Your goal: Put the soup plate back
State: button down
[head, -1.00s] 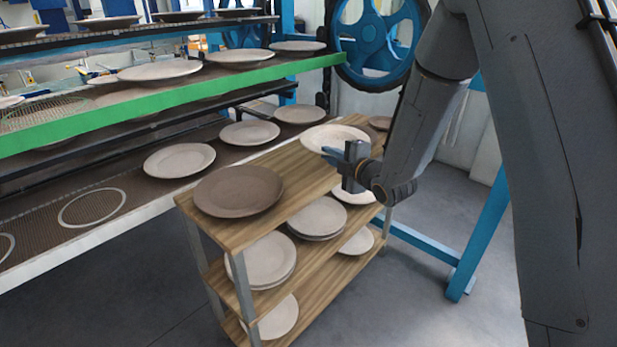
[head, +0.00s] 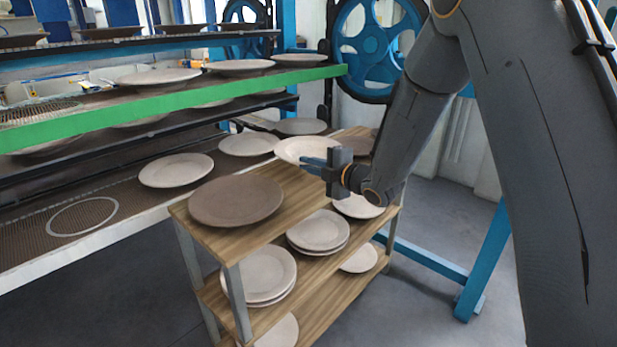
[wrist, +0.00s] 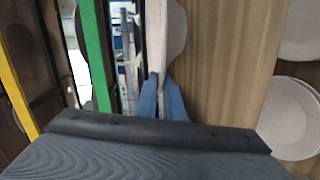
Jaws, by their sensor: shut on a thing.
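My gripper (head: 306,164) is shut on the rim of a cream plate (head: 302,148), which I take for the soup plate. It holds the plate above the far part of the wooden cart's top, beside the rack. In the wrist view the blue fingers (wrist: 160,80) close together at the plate's pale edge (wrist: 157,38). The rack's lowest shelf (head: 95,240) has a pale rim and a mesh bed. A pale ring (head: 82,216) on that mesh is bare. Cream plates (head: 176,170) lie further along the shelf. The gripper hides part of the held plate.
A green-edged shelf (head: 190,102) with plates hangs above the lowest shelf.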

jog(key=shift+f, duration=1.9)
jog(key=shift+f, duration=0.1)
jog(key=c, duration=1.8)
grip_release()
jog(key=shift+f, duration=0.1)
jog(key=shift+c, duration=0.2)
jog(key=v, duration=1.2)
jog(key=shift+b, duration=0.45)
